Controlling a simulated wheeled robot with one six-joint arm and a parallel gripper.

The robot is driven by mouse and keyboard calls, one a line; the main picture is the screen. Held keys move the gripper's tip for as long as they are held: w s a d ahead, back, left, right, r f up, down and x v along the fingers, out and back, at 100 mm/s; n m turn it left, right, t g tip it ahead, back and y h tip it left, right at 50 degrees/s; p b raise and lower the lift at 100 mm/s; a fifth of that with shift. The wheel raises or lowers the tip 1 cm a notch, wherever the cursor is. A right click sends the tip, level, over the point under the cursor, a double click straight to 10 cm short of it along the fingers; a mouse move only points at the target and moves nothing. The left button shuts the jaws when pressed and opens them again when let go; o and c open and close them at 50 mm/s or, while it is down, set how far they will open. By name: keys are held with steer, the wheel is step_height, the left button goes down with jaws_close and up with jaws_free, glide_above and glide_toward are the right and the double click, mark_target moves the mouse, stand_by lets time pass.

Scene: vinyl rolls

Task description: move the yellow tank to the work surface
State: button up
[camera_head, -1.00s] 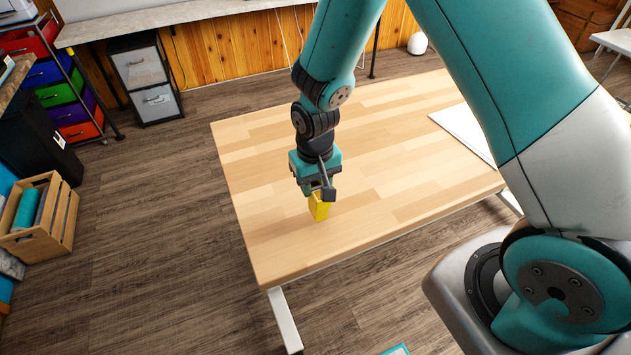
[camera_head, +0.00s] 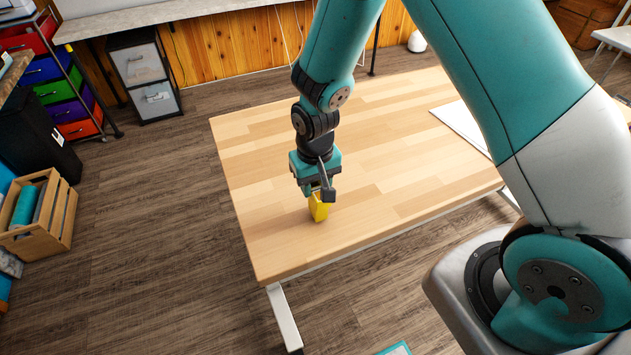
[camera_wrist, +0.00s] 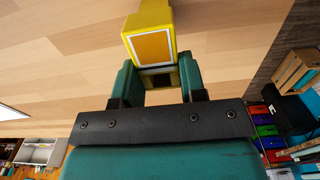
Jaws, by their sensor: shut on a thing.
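The yellow tank (camera_head: 318,208) is at my gripper's tips, over the near left part of the wooden work surface (camera_head: 375,165). In the wrist view the yellow tank (camera_wrist: 152,42) shows a yellow-orange panel with a white border. My gripper (camera_head: 317,192) points down, and its fingers (camera_wrist: 160,82) are shut on the tank, one on each side. The tank's lower end looks at or very close to the tabletop; I cannot tell whether it touches.
A white sheet or panel (camera_head: 462,128) lies at the right of the table. A wooden crate (camera_head: 62,215) stands on the floor at left, with colored drawers (camera_head: 70,112) behind it. Most of the tabletop is bare.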

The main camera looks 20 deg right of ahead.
steer(key=shift+f, duration=0.4)
stand_by(0.4)
steer(key=o, duration=1.7)
steer(key=shift+r, duration=0.1)
step_height(320, 180, up, 9)
steer(key=p, duration=0.7)
